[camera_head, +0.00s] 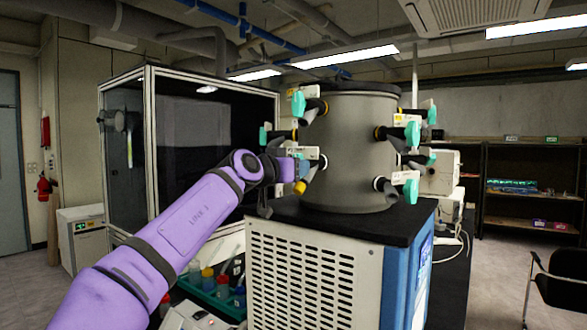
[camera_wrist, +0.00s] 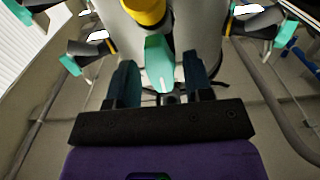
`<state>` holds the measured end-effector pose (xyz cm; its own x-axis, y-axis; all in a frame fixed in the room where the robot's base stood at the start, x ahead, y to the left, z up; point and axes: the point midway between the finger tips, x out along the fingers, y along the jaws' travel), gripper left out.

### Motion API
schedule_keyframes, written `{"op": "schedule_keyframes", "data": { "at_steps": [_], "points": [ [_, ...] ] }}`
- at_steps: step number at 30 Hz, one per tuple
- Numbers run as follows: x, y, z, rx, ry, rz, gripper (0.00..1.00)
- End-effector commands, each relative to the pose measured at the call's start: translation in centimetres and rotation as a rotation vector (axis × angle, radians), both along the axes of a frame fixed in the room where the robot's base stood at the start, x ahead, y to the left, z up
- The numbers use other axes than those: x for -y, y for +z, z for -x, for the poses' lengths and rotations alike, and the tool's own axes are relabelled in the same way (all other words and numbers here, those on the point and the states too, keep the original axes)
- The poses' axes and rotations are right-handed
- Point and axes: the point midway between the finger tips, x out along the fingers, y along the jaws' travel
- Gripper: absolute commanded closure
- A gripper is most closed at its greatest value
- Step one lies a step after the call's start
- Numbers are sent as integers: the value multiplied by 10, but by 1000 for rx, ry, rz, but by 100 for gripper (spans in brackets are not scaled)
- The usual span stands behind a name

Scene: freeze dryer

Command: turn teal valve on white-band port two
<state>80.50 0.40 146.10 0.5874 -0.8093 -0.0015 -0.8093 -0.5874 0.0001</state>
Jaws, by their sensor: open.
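The grey drum (camera_head: 350,150) carries several black ports with teal valves. My gripper (camera_head: 291,168) is at the lower left port, which has a pale band (camera_head: 323,161) at its base and a yellow end (camera_head: 300,187). In the wrist view, that port's teal valve (camera_wrist: 158,62) stands between the open fingers of my gripper (camera_wrist: 161,82), below the yellow end (camera_wrist: 146,11). Contact with the fingers cannot be told. In the head view, my gripper mostly hides this valve. Another port at the lower right has a white band (camera_head: 378,183) and a teal valve (camera_head: 411,191).
Upper left (camera_head: 298,103) and upper right (camera_head: 412,134) teal valves stick out from the drum. The drum stands on a black-topped cabinet (camera_head: 320,270). A dark glass enclosure (camera_head: 190,130) is behind my arm. Bottles in a green tray (camera_head: 222,300) are below it.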

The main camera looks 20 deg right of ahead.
Motion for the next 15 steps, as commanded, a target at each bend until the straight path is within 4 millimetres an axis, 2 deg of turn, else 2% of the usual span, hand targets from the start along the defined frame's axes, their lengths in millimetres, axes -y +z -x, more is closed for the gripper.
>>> {"op": "schedule_keyframes", "data": {
  "at_steps": [5,15],
  "points": [
    [-17,0,11,1,3,2,53],
    [-67,0,48,0,3,2,53]
  ]
}}
